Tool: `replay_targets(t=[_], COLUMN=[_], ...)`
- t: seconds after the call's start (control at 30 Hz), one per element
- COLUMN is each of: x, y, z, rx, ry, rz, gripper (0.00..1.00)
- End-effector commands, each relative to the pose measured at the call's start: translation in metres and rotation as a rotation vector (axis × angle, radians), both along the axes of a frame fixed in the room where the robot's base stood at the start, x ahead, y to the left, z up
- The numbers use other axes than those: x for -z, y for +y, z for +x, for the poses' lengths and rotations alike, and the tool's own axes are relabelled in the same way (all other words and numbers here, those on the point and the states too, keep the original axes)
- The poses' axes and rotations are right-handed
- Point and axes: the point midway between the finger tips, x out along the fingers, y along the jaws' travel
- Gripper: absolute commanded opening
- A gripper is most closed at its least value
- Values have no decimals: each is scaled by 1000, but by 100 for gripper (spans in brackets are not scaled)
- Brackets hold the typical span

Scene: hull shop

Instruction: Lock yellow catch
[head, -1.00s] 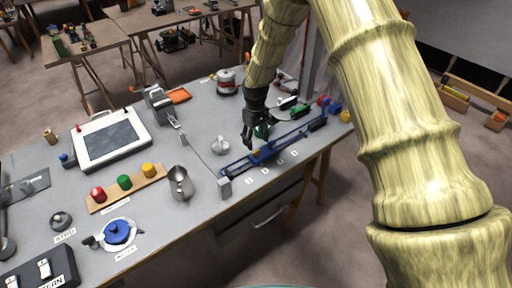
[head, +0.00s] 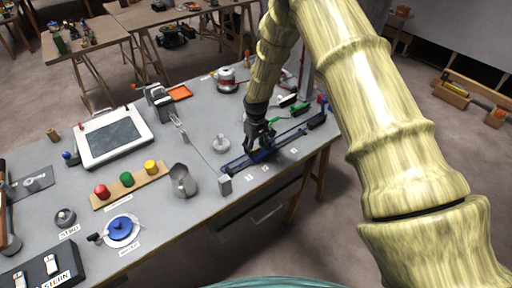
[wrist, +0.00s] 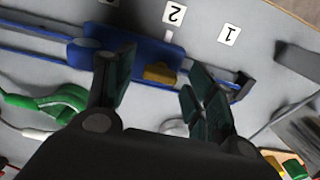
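The yellow catch (wrist: 160,74) is a small block on the edge of a blue carriage (wrist: 140,48) in the wrist view. The carriage sits on a long blue rail (head: 291,136), which runs along the near edge of the bench in the head view. My gripper (wrist: 161,72) is open. Its two dark fingers stand on either side of the catch, the left one overlapping the carriage in the picture. I cannot tell whether a finger touches it. In the head view my gripper (head: 261,143) is down at the rail and hides the catch.
Number labels 1 (wrist: 229,34) and 2 (wrist: 173,13) lie beside the rail. A grey block (head: 225,184) stands by the rail's left end. A metal jug (head: 183,180) stands further left.

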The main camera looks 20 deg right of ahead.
Motion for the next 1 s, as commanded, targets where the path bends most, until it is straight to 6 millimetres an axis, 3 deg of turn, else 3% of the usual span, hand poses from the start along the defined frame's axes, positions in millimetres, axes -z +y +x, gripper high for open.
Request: replay_targets(t=[0.03,0.23,0.67,1.0], x=[0,0,1,2], y=[0,0,0,0], z=[0,0,0,1], rx=[0,0,72,335], ry=[0,0,0,-1], rz=[0,0,-1,-1], gripper=[44,10,10,10])
